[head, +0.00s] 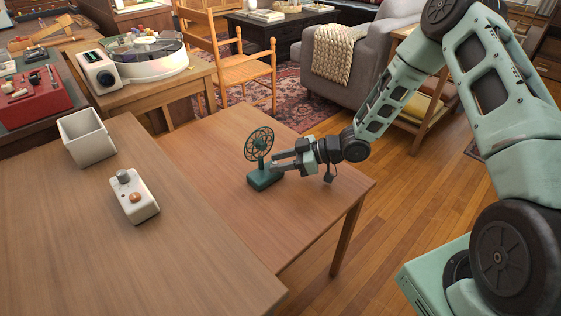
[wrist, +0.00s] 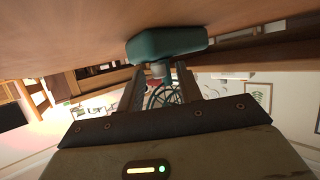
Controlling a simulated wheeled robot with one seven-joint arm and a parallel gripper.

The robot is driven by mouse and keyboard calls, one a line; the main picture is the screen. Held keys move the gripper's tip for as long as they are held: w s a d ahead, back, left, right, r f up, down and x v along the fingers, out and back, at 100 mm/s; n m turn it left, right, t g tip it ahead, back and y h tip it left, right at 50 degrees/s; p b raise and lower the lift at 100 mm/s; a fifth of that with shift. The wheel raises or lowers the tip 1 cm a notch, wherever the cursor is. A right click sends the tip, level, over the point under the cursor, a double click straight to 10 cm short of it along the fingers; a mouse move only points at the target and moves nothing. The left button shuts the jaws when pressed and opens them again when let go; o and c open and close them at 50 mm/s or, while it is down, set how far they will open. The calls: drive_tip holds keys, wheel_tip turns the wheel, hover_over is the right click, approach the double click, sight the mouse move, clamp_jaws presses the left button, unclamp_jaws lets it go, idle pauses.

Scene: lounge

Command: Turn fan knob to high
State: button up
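A small dark green fan stands upright on the wooden table, with its round cage (head: 259,143) above a block-shaped base (head: 264,180). In the wrist view the base (wrist: 168,43) hangs at the top, as the picture is inverted, and the cage shows behind the fingers. A small pale knob-like part (wrist: 158,70) sits by the base, between the fingertips. My gripper (head: 274,163) reaches in from the right, close beside the fan. In the wrist view its fingers (wrist: 159,75) are apart, with some space visible either side of the pale part. Knob markings cannot be read.
A white device with knobs (head: 134,196) and an empty white bin (head: 86,137) stand on the left table (head: 190,240). A turntable (head: 145,55) and a red box (head: 35,98) are farther back. The right table (head: 315,215) is bare around the fan.

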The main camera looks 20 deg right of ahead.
clamp_jaws()
drive_tip(key=shift+s+m+t+h, duration=0.1)
drive_tip(key=shift+m+t+h, duration=0.2)
drive_tip(key=shift+m+t, duration=0.1)
drive_tip(key=shift+s+a+m+t+h+b, duration=0.15)
drive_tip(key=shift+m+t+h+b, duration=0.5)
drive_tip(key=shift+m+t, duration=0.3)
drive_tip(key=m+h, duration=0.1)
drive_tip(key=m+t+h, duration=0.2)
drive_tip(key=shift+s+a+m+t+b, duration=0.15)
drive_tip(key=shift+a+m+t+b, duration=0.1)
drive_tip(key=shift+b, duration=0.05)
drive_tip(key=m+t+h, duration=0.1)
drive_tip(key=m+h, duration=0.1)
drive_tip(key=shift+a+m+t+h, duration=0.15)
drive_tip(key=shift+m+t+h, duration=0.15)
drive_tip(key=shift+h, duration=0.05)
drive_tip(key=shift+a+m+t+h, duration=0.1)
drive_tip(key=shift+m+t+h, duration=0.3)
drive_tip(key=shift+m+h, duration=1.2)
drive_tip(key=shift+h, duration=0.3)
